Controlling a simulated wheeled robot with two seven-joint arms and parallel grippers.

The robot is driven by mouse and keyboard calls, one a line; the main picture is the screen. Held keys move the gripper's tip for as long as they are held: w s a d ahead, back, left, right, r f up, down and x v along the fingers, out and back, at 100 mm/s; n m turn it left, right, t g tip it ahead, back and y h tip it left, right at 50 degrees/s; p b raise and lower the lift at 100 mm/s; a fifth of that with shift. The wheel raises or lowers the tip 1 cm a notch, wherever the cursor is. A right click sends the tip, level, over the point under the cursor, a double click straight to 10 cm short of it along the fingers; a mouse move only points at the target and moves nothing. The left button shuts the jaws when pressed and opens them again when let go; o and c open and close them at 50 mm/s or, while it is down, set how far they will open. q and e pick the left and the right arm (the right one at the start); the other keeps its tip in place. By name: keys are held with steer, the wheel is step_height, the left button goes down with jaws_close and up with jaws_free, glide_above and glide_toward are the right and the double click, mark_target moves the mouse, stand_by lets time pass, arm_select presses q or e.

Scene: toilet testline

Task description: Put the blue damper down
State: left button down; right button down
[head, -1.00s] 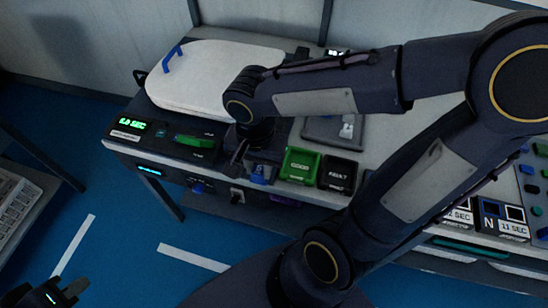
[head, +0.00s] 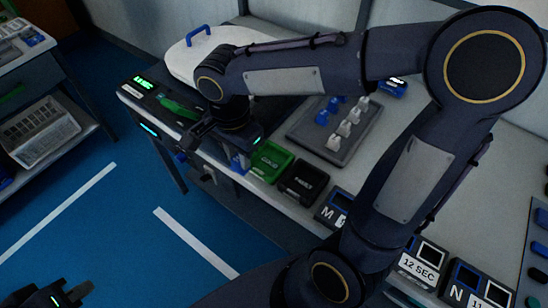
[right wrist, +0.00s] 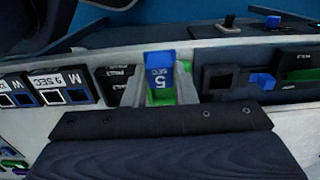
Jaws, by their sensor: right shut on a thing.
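In the head view my right gripper (head: 238,150) is over the bench's front edge, just left of the green bin, pointing down. The blue damper (head: 240,164) shows there as a small blue patch, partly hidden by the gripper. In the right wrist view green shows right behind the damper; I cannot tell whether the damper touches anything below. My left gripper (head: 72,292) is at the bottom left, away from the bench; its jaw state is unclear.
A green bin (head: 271,161) and a black bin (head: 303,183) stand along the front edge. A grey tray (head: 318,147) behind them holds several blue and white pieces. A white toilet lid (head: 182,66) with a blue handle lies at the back left. Labelled boxes (head: 421,260) stand at right.

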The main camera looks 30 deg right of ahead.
steer(key=w+d+f, duration=0.1)
steer(key=d+f, duration=0.1)
steer(key=d, duration=0.1)
steer(key=w+d+f, duration=0.2)
steer(key=d+f, duration=0.1)
steer(key=w+d+f+p, duration=0.1)
steer(key=w+d+f, duration=0.1)
steer(key=d+f, duration=0.1)
steer(key=shift+d, duration=0.45)
steer(key=f, duration=0.3)
steer(key=shift+w+d+f, duration=0.15)
steer(key=shift+d+f, duration=0.05)
steer(key=shift+d, duration=0.15)
steer(key=shift+f, duration=0.3)
